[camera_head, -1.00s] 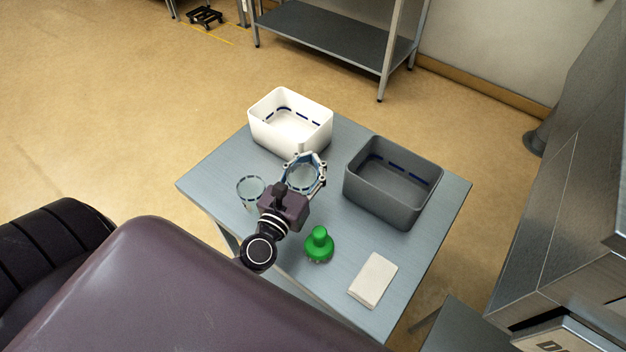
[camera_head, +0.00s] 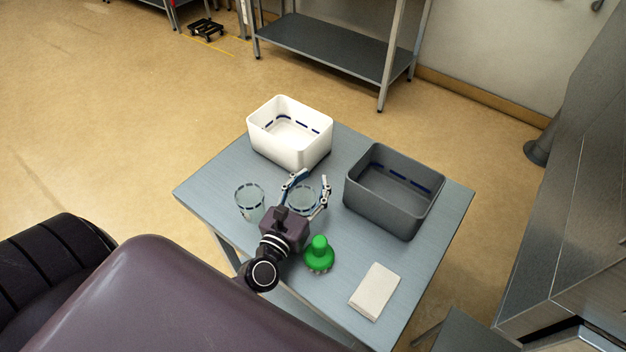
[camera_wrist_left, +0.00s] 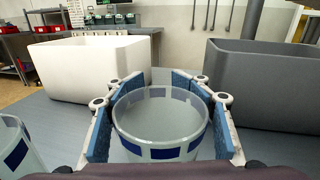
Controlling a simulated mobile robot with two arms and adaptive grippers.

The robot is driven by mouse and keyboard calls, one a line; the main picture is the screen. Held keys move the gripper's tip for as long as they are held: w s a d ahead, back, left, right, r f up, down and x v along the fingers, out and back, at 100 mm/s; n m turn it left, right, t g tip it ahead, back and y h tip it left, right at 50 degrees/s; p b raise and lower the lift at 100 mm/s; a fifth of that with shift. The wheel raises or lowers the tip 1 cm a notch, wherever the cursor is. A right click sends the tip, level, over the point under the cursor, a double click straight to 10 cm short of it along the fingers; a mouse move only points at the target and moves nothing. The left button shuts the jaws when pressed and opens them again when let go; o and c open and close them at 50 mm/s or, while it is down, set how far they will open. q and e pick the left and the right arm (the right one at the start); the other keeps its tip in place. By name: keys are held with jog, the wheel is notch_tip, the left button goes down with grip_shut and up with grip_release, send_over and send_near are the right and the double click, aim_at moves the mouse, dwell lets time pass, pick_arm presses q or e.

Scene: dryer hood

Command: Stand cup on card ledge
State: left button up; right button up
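A clear cup with blue marks (camera_head: 301,201) stands upright on the small table (camera_head: 215,190). It also shows close up in the left wrist view (camera_wrist_left: 160,120). My left gripper (camera_head: 306,186) is open, with its blue-padded fingers (camera_wrist_left: 160,90) on either side of this cup; small gaps seem to show between pads and cup. A second similar cup (camera_head: 250,203) stands just to the left, and part of it shows in the left wrist view (camera_wrist_left: 18,150). I cannot make out a card ledge for certain. My right gripper is not in view.
A white bin (camera_head: 290,146) stands behind the cups and a grey bin (camera_head: 393,208) to the right. A green knobbed brush (camera_head: 319,254) and a cream block (camera_head: 374,291) lie near the table's front. A metal machine (camera_head: 580,190) rises at the right edge.

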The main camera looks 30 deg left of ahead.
pick_arm(q)
jog(key=o, duration=0.3)
